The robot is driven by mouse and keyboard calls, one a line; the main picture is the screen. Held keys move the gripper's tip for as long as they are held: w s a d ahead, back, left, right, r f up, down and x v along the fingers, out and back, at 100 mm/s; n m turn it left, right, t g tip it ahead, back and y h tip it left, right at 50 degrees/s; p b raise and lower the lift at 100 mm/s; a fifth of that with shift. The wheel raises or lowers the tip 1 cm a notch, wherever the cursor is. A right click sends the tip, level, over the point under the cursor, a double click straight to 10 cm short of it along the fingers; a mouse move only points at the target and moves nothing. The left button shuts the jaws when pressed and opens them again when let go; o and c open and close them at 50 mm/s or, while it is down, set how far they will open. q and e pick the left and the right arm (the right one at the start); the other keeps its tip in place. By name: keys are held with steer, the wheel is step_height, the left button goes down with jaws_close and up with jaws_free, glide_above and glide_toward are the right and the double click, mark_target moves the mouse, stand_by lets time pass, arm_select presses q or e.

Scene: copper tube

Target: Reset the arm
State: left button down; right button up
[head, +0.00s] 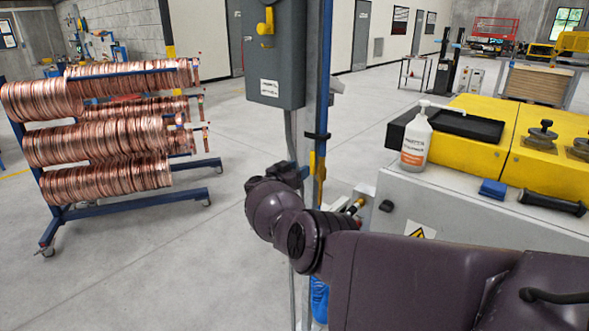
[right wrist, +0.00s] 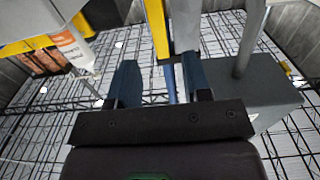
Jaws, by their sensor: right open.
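My right arm comes in from the right of the head view, raised in front of the grey cabinet with a yellow top (head: 450,195). Its wrist end reaches the middle of the picture, before the blue post (head: 321,90). My right gripper (right wrist: 160,82) shows in the right wrist view with its two blue-grey fingers apart and nothing between them. In the head view the gripper is mostly hidden behind the wrist. My left arm and gripper are not in view.
A grey electrical box (head: 276,55) hangs on the post close above the wrist. A white bottle (head: 416,138), a black tray (head: 468,124) and a blue block (head: 493,188) are on the cabinet. A rack of copper coils (head: 105,130) stands left; open floor lies between.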

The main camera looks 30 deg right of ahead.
steer(key=s+d+f+n+t, duration=0.3)
steer(key=s+d+f+t, duration=0.1)
steer(key=d+f+t, duration=0.15)
steer(key=s+a+f+n+t+y, duration=0.1)
steer(key=s+f+n+t+y, duration=0.55)
steer(key=s+f, duration=0.2)
steer(key=s+a+f+n+g+y, duration=0.1)
steer(key=s+a, duration=0.4)
steer(key=s, duration=0.6)
steer(key=s+a+f+n+g+y, duration=0.2)
steer(key=s+a+f+y, duration=0.3)
steer(key=s, duration=0.7)
steer(key=s+a+f+n+g+y, duration=0.2)
steer(key=s+a+f+g+y, duration=0.2)
steer(key=s+a, duration=0.3)
steer(key=s+f, duration=0.1)
steer(key=s, duration=0.4)
steer(key=shift+s, duration=0.25)
